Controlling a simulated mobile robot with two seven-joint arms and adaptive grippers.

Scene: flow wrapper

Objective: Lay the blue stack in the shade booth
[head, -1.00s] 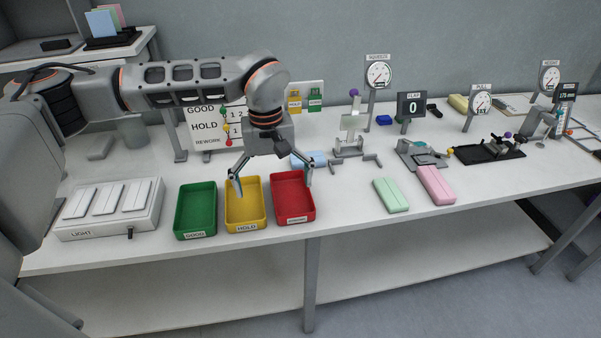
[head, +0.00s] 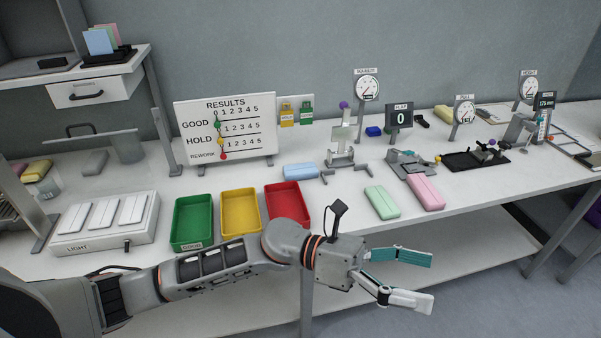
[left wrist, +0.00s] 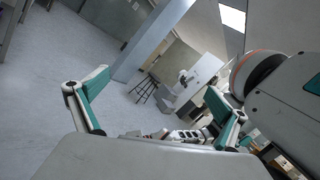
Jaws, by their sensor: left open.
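The blue stack (head: 300,171) lies flat on the table, behind the red tray and below the results board. A grey booth-like enclosure (head: 58,28) stands on the raised shelf at the top left, with a dark pad inside; I take it for the shade booth, but no label shows. My left gripper (head: 430,280) is open and empty, in front of the table's edge, pointing right and well away from the blue stack. The left wrist view shows its spread fingers (left wrist: 160,95) with floor and room beyond. My right gripper is out of sight.
Green (head: 193,222), yellow (head: 240,212) and red (head: 288,204) trays line the table front. Green (head: 382,202) and pink (head: 425,192) stacks lie to their right. A light box (head: 105,222) is at the left, and gauges stand at the back right. My left arm crosses before the trays.

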